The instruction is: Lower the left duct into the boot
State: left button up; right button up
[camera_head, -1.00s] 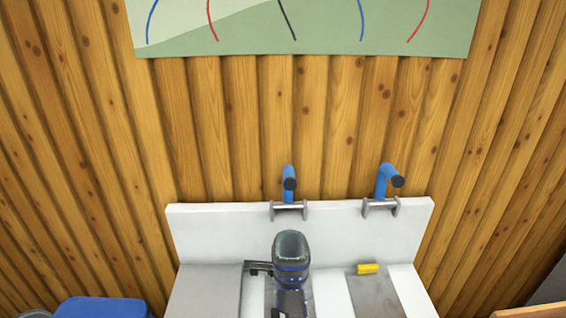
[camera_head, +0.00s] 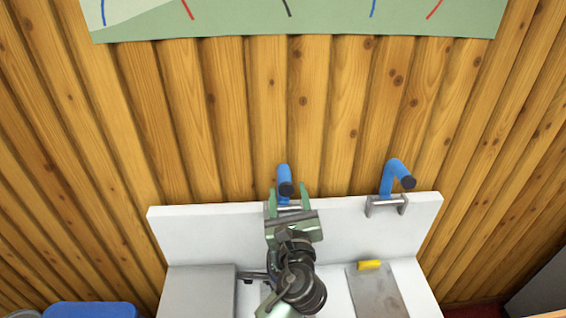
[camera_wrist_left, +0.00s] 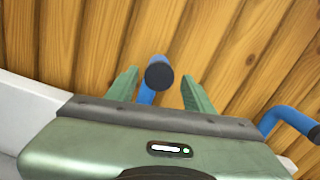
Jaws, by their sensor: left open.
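The left duct (camera_head: 285,178) is a blue bent tube with a dark end, standing at the back panel above a metal bracket. My left gripper (camera_head: 288,190) is open, with one green finger on each side of the left duct. In the left wrist view, the left duct (camera_wrist_left: 148,97) rises between the two spread fingers of the left gripper (camera_wrist_left: 160,88), and I see gaps on both sides. The right duct (camera_head: 388,178) is a similar blue tube in its own bracket (camera_head: 387,205); it also shows in the left wrist view (camera_wrist_left: 285,117). I cannot make out a boot.
A white bench with an upright back panel (camera_head: 200,232) stands before a log wall (camera_head: 320,120). A grey plate (camera_head: 383,293) with a yellow block (camera_head: 369,265) lies at right. A grey panel (camera_head: 198,290) lies at left. A blue bin (camera_head: 90,309) is at lower left.

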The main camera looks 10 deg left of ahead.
aim_at(284, 173)
pick_arm(q)
jog(key=shift+w+a+r, duration=0.1)
jog(key=shift+w, duration=0.15)
jog(key=p+x, duration=0.2)
jog(key=x, duration=0.4)
jog(key=shift+w+a, duration=0.1)
jog(key=shift+w, duration=0.25)
jog(key=shift+w+a, duration=0.15)
jog(key=shift+w, duration=0.3)
pick_arm(e)
jog(key=shift+s+a+r, duration=0.1)
jog(key=shift+s+r, duration=0.1)
jog(key=shift+r, duration=0.3)
jog(key=shift+s+a+r, duration=0.1)
jog(key=shift+s+r, duration=0.1)
jog(key=shift+r, duration=0.3)
pick_arm(q)
jog(key=shift+s, duration=0.1)
grip_shut()
pick_arm(e)
jog(key=shift+d, duration=0.1)
